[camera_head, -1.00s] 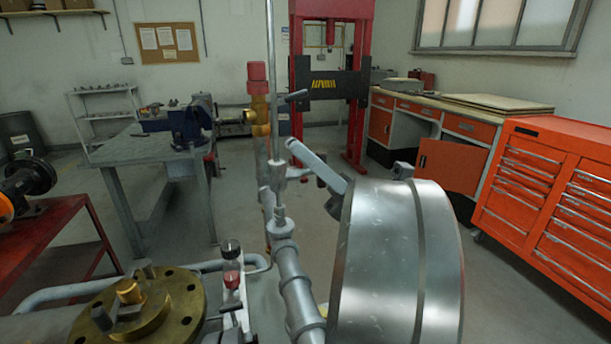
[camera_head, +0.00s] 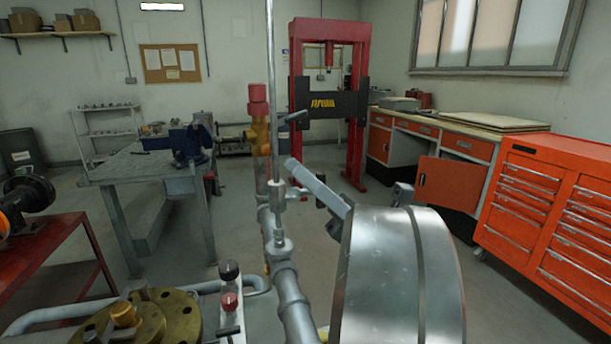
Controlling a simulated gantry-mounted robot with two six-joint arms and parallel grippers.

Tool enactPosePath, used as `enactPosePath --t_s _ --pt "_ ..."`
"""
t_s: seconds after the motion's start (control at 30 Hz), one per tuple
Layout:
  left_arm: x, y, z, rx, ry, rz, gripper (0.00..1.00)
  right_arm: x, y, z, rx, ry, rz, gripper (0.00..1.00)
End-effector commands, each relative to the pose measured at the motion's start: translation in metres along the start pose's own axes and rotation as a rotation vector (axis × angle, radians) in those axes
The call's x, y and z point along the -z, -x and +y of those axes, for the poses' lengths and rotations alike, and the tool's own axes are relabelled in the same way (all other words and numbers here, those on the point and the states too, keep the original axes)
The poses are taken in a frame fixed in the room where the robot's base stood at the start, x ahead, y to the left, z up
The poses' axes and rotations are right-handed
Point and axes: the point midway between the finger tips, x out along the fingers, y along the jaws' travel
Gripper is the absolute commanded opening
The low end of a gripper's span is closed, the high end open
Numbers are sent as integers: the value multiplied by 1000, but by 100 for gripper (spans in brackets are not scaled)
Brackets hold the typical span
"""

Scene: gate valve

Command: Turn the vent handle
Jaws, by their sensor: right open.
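I cannot tell for certain which part is the vent handle. A small valve with a short side lever (camera_head: 300,191) stands on the grey pipe (camera_head: 292,300), near the middle. Another dark lever (camera_head: 296,117) sticks out beside the red-capped brass valve (camera_head: 260,130). Parts that look like my right gripper (camera_head: 342,208) show behind the large silver drum (camera_head: 385,280), with a pale grey bar slanting up to the left toward the small valve. The gripper is open, and much of it is hidden by the drum. I see no contact with a lever. My left gripper is out of view.
A manifold with a black knob (camera_head: 229,270) and a red knob (camera_head: 229,301) is at lower centre, beside a brass flange (camera_head: 180,316). A thin upright rod (camera_head: 270,50) rises above the pipe. A workbench, red press and orange tool cabinet (camera_head: 555,210) stand farther back.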

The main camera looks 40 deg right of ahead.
Motion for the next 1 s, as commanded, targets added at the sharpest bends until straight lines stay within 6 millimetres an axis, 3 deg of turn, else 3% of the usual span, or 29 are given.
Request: enactPosePath --t_s 0.5,0.67,1.0 --pt "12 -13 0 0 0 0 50 -1 102 -1 4 -1 -1 44" --pt "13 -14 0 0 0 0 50 0 113 0 0 1 0 44" --pt "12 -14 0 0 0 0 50 0 113 0 0 1 0 44"
